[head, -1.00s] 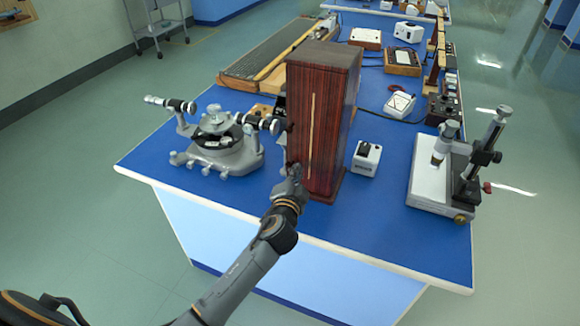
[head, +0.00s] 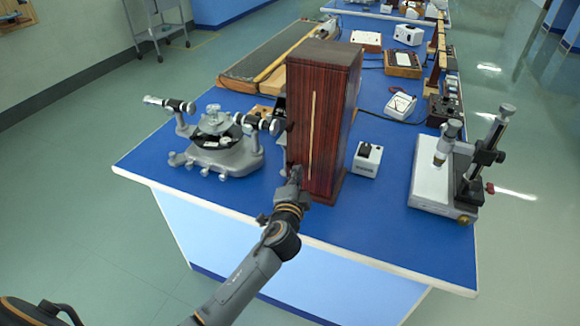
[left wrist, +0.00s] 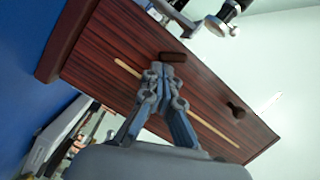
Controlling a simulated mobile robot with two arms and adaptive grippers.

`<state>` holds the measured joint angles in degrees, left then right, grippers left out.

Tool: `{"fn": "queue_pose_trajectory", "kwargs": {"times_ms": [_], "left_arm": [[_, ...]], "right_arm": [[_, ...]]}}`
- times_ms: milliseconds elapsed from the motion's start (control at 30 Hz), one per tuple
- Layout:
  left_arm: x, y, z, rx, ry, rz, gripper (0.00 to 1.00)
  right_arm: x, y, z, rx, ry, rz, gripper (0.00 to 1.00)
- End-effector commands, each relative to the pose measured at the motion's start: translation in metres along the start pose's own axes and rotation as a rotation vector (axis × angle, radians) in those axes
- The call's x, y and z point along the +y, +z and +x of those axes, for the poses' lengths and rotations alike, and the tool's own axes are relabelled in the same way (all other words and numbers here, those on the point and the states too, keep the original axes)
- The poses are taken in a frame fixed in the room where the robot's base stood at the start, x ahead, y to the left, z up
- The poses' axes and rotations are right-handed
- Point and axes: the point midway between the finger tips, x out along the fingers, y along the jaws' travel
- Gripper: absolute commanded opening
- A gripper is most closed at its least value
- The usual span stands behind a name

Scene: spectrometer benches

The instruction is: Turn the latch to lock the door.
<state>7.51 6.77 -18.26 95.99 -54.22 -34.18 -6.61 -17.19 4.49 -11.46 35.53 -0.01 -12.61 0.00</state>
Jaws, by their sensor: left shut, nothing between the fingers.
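A tall, dark red-brown wooden cabinet (head: 331,100) stands upright near the front of the blue bench, with a pale vertical strip on its front. In the left wrist view the cabinet front (left wrist: 120,45) lies slanted. A small dark bar (left wrist: 173,57), which looks like the latch, sits on it beside the pale strip. A dark round knob (left wrist: 236,109) sticks out farther along. My left gripper (head: 296,172) is at the lower front of the cabinet. In the left wrist view its shut, empty fingertips (left wrist: 161,68) are right by the bar; contact cannot be told.
A grey metal spectrometer (head: 220,145) stands left of the cabinet. A small white box (head: 367,159) is close on its right. A microscope on a stand (head: 455,165) is at the bench's right edge. The front strip of the blue bench (head: 390,235) is clear.

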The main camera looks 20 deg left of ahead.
Motion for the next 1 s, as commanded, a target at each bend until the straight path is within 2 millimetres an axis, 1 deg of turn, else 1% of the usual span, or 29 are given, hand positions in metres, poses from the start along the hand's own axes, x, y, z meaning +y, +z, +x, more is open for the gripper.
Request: {"fn": "queue_pose_trajectory", "kwargs": {"times_ms": [1000], "left_arm": [[0.0023, 0.0008, 0.0002, 0.000, -0.019, 0.075, 0.00]], "right_arm": [[0.0019, 0.0010, 0.0066, 0.000, 0.002, -0.001, 0.00]]}}
